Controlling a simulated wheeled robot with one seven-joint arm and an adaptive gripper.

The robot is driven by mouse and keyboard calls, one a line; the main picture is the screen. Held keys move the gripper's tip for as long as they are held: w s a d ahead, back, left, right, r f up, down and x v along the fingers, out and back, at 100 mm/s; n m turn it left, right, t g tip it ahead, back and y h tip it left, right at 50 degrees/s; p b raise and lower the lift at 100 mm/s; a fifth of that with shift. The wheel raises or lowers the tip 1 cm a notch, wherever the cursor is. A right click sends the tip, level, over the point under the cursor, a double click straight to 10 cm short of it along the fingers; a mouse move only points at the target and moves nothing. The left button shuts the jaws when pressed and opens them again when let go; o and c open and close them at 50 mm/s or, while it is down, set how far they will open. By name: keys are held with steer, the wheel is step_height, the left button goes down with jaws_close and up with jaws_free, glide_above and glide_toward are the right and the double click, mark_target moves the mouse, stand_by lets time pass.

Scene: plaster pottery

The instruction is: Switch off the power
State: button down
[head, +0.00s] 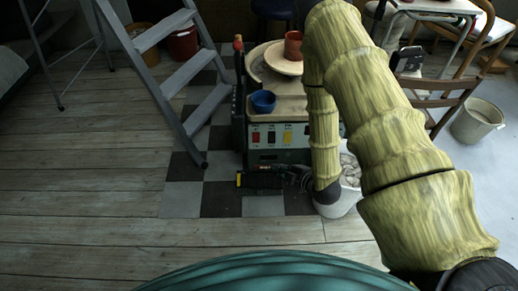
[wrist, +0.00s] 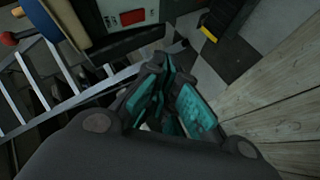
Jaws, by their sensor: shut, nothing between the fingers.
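The pottery wheel (head: 290,105) stands on the checkered floor. Its front panel carries a red switch (head: 256,137), a pale switch with a dark part (head: 271,137) and a yellow switch (head: 287,137). I cannot tell their settings. In the wrist view the red switch (wrist: 131,17) shows near the top edge, beyond my fingers. My gripper (wrist: 157,64) is shut and empty, its teal fingers together, apart from the panel. In the head view my dark gripper (head: 290,172) is low in front of the panel, partly hard to make out against the dark floor tiles.
A grey stepladder (head: 187,75) stands left of the wheel. A blue bowl (head: 263,101) and a reddish pot (head: 293,46) sit on top of it. A white bucket (head: 350,170) is close beside my forearm. The wooden floor (head: 90,190) at left is open.

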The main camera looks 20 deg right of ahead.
mark_target(256, 138)
steer(key=w+d+f+n+t+y+b, duration=0.1)
steer(key=w+f+n+t+y+b, duration=0.2)
steer(key=n+b, duration=0.4)
steer(key=w+y+b, duration=0.1)
steer(key=w+b, duration=0.1)
steer(key=b, duration=0.2)
steer(key=shift+w+d+f+b, duration=0.3)
steer(key=shift+w+b, duration=0.05)
steer(key=shift+b, duration=0.05)
steer(key=w+d+b+x, duration=0.1)
steer(key=d+b+x, duration=0.1)
steer(key=b+x, duration=0.5)
steer(key=shift+w+d+r+x, duration=0.25)
steer(key=shift+d+r+x, duration=0.1)
steer(key=shift+x, duration=2.6)
steer(key=shift+f, duration=0.1)
